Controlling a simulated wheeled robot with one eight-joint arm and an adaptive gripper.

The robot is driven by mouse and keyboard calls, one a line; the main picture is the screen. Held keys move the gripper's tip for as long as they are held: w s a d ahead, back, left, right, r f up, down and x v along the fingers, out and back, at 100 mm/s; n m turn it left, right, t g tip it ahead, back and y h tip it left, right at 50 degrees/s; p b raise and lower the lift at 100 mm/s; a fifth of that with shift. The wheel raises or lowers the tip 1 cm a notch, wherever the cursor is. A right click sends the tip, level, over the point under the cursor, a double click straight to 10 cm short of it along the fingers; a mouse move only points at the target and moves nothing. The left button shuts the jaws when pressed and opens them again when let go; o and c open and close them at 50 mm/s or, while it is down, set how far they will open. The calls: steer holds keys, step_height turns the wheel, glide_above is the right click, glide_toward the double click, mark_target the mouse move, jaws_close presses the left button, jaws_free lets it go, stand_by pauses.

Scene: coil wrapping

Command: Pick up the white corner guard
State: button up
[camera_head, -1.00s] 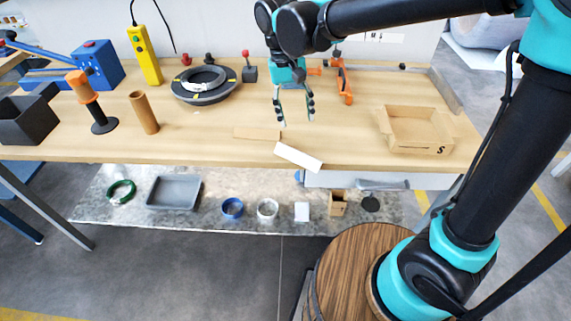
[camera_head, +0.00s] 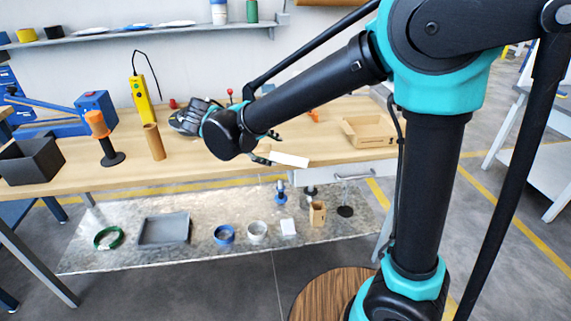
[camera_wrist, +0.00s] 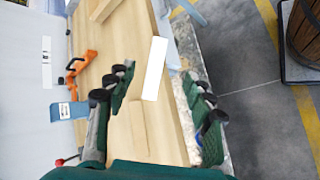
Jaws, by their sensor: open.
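The white corner guard (camera_head: 290,159) is a flat white strip lying at the front edge of the wooden table (camera_head: 200,172). In the wrist view the white corner guard (camera_wrist: 155,68) is upright in the picture, along the table edge. My gripper (camera_head: 270,148) is open, just left of the guard in the head view. In the wrist view my gripper (camera_wrist: 159,72) has its fingers on either side of the guard, with gaps to both. Height above the guard is unclear. The gripper is partly hidden by my arm in the head view.
A tan cardboard strip (camera_wrist: 139,128) lies near the white guard. An orange tool (camera_wrist: 79,68) lies farther back on the table. An open cardboard box (camera_head: 367,132) stands to the right. A lower shelf (camera_head: 190,255) below holds rolls and a grey tray.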

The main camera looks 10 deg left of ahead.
mark_target(303, 163)
steer(key=x, duration=1.6)
steer(key=c, duration=1)
